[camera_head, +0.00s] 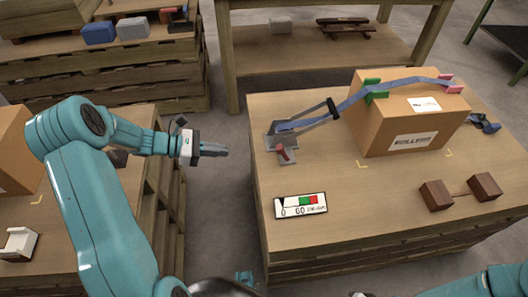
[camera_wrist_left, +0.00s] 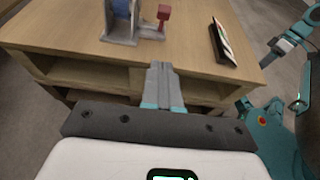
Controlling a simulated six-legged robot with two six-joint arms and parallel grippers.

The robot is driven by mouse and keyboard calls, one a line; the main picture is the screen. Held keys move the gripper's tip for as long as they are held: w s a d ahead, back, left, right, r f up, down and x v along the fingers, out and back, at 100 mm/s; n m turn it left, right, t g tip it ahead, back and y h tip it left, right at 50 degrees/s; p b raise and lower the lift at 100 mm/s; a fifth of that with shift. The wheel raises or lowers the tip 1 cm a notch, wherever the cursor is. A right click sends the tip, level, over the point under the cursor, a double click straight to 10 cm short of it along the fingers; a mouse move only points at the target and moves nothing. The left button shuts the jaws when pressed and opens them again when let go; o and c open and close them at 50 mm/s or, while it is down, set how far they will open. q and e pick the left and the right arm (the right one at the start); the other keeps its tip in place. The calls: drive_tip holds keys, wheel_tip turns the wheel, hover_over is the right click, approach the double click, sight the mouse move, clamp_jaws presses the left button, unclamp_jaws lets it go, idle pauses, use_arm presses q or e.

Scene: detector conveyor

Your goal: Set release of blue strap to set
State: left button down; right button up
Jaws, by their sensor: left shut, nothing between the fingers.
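The blue strap (camera_head: 400,86) runs over the top of a cardboard box (camera_head: 385,130), past green and pink corner pieces. Its left end slopes down through a black band to a grey metal bracket (camera_head: 274,140) near the table's left edge. A small red release lever (camera_head: 283,153) stands tilted on the bracket; the bracket (camera_wrist_left: 120,35) and red lever (camera_wrist_left: 163,17) also show in the left wrist view. My left gripper (camera_head: 222,151) is shut and empty, left of the bracket and apart from it. My right gripper (camera_wrist_left: 268,60) shows small at the wrist view's right; its fingers are unclear.
A gauge card (camera_head: 301,205) with white, green and red fields lies in front of the bracket. A gap separates this table from the left one. The table's front middle is clear.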

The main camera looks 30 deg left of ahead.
use_arm(q)
drive_tip(key=b, duration=0.3)
approach(283, 153)
drive_tip(key=shift+w+d+f, duration=0.6)
drive_tip(key=shift+w, duration=0.2)
drive_tip(key=shift+w+d+f, duration=0.6)
drive_tip(key=shift+w, duration=0.2)
